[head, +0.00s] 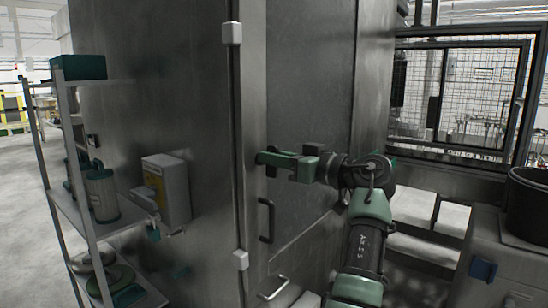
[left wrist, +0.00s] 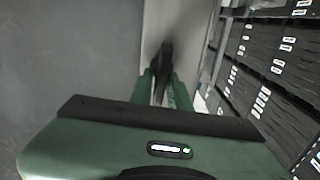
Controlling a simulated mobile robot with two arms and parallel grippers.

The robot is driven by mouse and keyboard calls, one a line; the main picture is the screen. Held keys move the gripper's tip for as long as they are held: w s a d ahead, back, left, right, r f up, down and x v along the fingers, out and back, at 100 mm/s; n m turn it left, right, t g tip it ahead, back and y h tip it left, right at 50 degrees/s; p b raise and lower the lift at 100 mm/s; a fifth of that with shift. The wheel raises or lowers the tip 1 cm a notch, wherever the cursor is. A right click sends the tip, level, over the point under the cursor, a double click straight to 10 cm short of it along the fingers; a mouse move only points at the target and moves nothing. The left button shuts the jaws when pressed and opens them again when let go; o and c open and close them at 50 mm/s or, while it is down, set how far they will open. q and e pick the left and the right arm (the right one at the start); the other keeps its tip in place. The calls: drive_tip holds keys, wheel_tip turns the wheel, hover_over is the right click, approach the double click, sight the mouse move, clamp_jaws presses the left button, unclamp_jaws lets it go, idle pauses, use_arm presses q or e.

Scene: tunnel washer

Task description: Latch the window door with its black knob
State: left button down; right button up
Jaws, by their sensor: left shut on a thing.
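The window door (head: 308,75) is a tall grey panel in the steel cabinet, in the middle of the head view. It looks flush with the cabinet front, though a small gap could not be told. My left gripper (head: 264,158) is at the door's left side, its green fingers pointing left. In the left wrist view, the fingers (left wrist: 160,92) are shut around a dark upright piece, the black knob (left wrist: 165,58). In the head view the fingers mostly hide the knob, and its turn angle cannot be read. My right gripper is in neither view.
A dark bar handle (head: 266,220) stands out below my gripper, with another handle (head: 273,289) lower down. A yellow-and-grey box (head: 168,190) and a shelf rack (head: 72,200) are at left. A mesh-screened frame (head: 465,95) stands at right.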

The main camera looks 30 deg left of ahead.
use_arm(q)
drive_tip(key=shift+w+r+m+p, duration=0.1)
drive_tip(key=shift+m+p, duration=0.25)
drive_tip(key=shift+m, duration=0.65)
drive_tip(key=m+p, duration=0.1)
drive_tip(key=m, duration=0.1)
drive_tip(key=shift+w+m, duration=0.1)
drive_tip(key=shift+m, duration=0.2)
drive_tip(key=shift+w+f+m+p, duration=0.15)
drive_tip(key=shift+m+p, duration=1)
drive_tip(key=shift+m, duration=0.95)
drive_tip(key=shift+w+f+m+p, duration=0.15)
drive_tip(key=shift+m+p, duration=1)
drive_tip(key=shift+m, duration=0.95)
drive_tip(key=shift+f+m+p, duration=0.15)
drive_tip(key=shift+m+p, duration=1)
drive_tip(key=shift+m, duration=0.95)
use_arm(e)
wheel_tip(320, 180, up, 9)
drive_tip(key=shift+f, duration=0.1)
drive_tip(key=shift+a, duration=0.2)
use_arm(q)
drive_tip(key=c, duration=1.6)
unclamp_jaws()
drive_tip(key=shift+o, duration=0.6)
drive_tip(key=shift+a+f, duration=0.15)
drive_tip(key=shift+f, duration=0.05)
